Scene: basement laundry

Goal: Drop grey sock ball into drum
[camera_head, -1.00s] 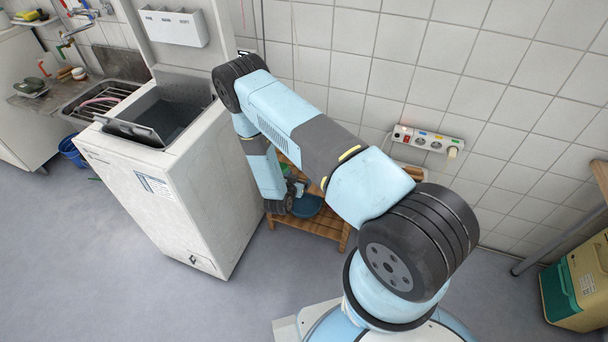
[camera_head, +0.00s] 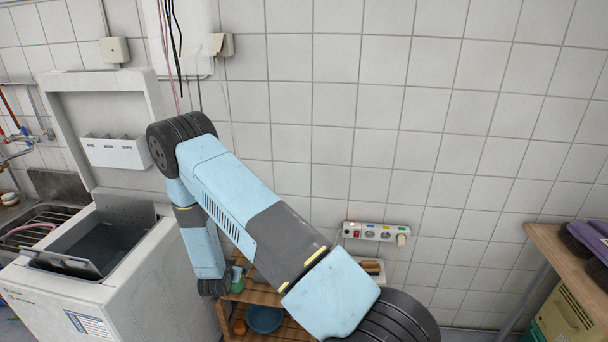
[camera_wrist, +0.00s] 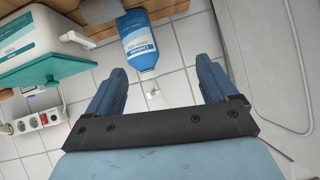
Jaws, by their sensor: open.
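My gripper (camera_wrist: 160,72) shows in the wrist view with its two blue fingers spread apart and nothing between them. In the head view my arm bends down toward a low wooden shelf, and my gripper cannot be made out there. The white top-loading washing machine (camera_head: 150,280) stands at the left with its top open. Its dark drum opening (camera_head: 112,246) faces up, with a grey flap tilted at the front; the inside bottom is hidden. No grey sock ball can be made out in either view.
A wooden shelf (camera_head: 262,297) with a blue bowl (camera_head: 264,319) stands right of the machine. A power strip (camera_head: 376,232) is on the wall. A wooden table (camera_head: 560,255) is at the right.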

